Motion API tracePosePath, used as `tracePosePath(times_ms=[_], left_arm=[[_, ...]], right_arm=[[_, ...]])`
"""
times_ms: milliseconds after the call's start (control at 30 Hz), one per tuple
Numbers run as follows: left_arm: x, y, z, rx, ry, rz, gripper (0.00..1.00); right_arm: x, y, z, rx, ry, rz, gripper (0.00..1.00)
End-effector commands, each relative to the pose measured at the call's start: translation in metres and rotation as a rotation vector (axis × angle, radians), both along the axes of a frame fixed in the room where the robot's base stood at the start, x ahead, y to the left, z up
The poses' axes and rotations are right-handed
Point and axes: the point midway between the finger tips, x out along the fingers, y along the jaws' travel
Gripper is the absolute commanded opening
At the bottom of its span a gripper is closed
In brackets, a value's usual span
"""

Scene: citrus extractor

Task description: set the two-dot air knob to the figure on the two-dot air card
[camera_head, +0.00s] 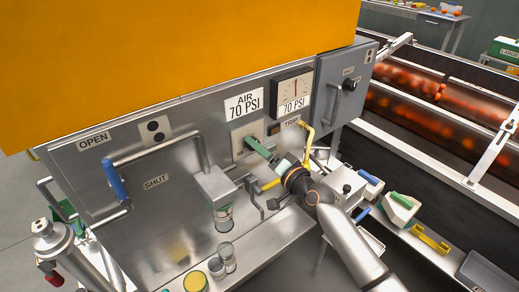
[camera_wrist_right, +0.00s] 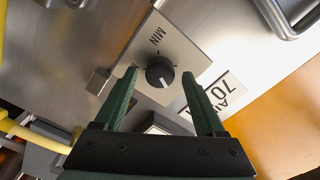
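The air card (camera_head: 244,104) reads "AIR 70 PSI" on the metal panel; part of it shows in the right wrist view (camera_wrist_right: 220,92). The air knob (camera_wrist_right: 160,72) is dark and round, on a pale square plate (camera_wrist_right: 185,50) with "MIN" printed on it. A light mark shows on the knob's face, but its exact setting is too small to read. My right gripper (camera_wrist_right: 159,75) is open, its green fingers on either side of the knob in this view; contact cannot be told. In the head view my right gripper (camera_head: 256,147) covers the knob. A green part at far left may be my left gripper (camera_head: 66,214).
A gauge (camera_head: 292,88) with a "70 PSI" tag is right of the card. A yellow bent pipe (camera_head: 307,137) and a grey box (camera_head: 342,92) are close on the right. A blue-gripped handle (camera_head: 116,182) sticks out at left.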

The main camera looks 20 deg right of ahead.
Motion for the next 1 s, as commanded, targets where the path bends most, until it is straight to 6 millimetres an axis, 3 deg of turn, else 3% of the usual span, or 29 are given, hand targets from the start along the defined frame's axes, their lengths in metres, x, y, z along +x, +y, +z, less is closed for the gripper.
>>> tracePosePath(times_ms=[267, 433, 800, 1000], left_arm=[[0.0, 0.0, 0.0, 0.0, -0.001, 0.0, 0.76], [0.0, 0.0, 0.001, 0.0, -0.001, 0.0, 0.76], [0.0, 0.0, 0.0, 0.0, -0.001, 0.0, 0.76], [0.0, 0.0, -0.003, 0.0, -0.001, 0.0, 0.76]], right_arm=[[-0.001, 0.0, 0.0, -0.001, 0.0, 0.001, 0.77], [-0.012, -0.005, -0.001, -0.003, 0.001, 0.0, 0.77], [-0.08, -0.029, -0.002, -0.005, 0.003, 0.001, 0.77], [-0.106, -0.039, -0.002, -0.002, 0.002, 0.0, 0.77]])
